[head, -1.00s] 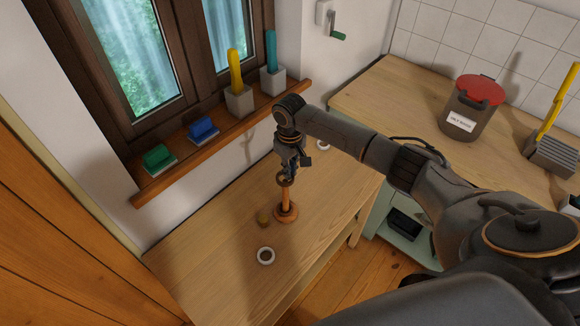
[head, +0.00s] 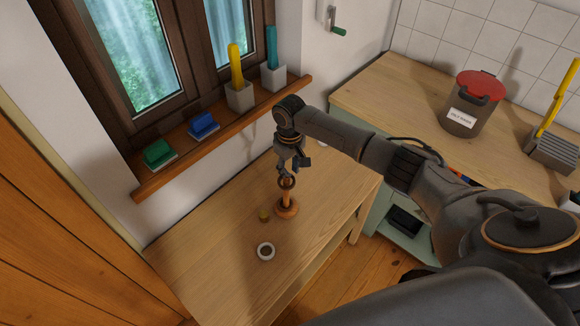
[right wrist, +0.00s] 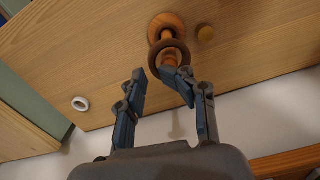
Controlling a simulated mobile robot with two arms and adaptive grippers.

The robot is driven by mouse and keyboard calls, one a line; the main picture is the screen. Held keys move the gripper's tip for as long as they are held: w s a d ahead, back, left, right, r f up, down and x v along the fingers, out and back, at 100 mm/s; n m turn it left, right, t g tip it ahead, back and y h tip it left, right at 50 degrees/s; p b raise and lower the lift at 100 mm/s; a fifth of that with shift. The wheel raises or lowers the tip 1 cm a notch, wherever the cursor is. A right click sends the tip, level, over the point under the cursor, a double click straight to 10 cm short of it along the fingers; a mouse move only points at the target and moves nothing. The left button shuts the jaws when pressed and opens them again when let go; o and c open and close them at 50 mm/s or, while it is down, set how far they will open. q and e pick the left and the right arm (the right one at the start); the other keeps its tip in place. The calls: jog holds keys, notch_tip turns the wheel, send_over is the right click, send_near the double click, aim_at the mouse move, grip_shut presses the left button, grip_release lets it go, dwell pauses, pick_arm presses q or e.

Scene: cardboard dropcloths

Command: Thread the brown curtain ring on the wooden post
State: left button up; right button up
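The wooden post (head: 286,201) stands upright on a round base on the low table. The brown curtain ring (head: 288,182) is at the post's upper end, just under my right gripper (head: 289,171). In the right wrist view the ring (right wrist: 153,59) lines up with the post (right wrist: 166,34), whose tip shows inside it; the ring looks to be around the tip, but its exact height is hard to tell. My left gripper is not in view.
A small yellow-brown knob (head: 264,216) stands beside the post. A white ring-shaped item (head: 266,259) lies nearer the table's front; another white ring (right wrist: 80,103) lies on the post's other side. A windowsill (head: 222,136) with blocks and holders runs behind. A red-lidded bin (head: 463,122) stands on the counter.

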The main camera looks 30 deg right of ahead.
jog(key=shift+w+d+f, duration=0.2)
jog(key=shift+d+f, duration=0.1)
jog(key=shift+f, duration=0.1)
jog(key=shift+s+r, duration=0.1)
jog(key=shift+r, duration=0.25)
notch_tip(320, 180, up, 11)
jog(key=shift+r, duration=0.2)
jog(key=shift+a+f, duration=0.1)
dwell(0.4)
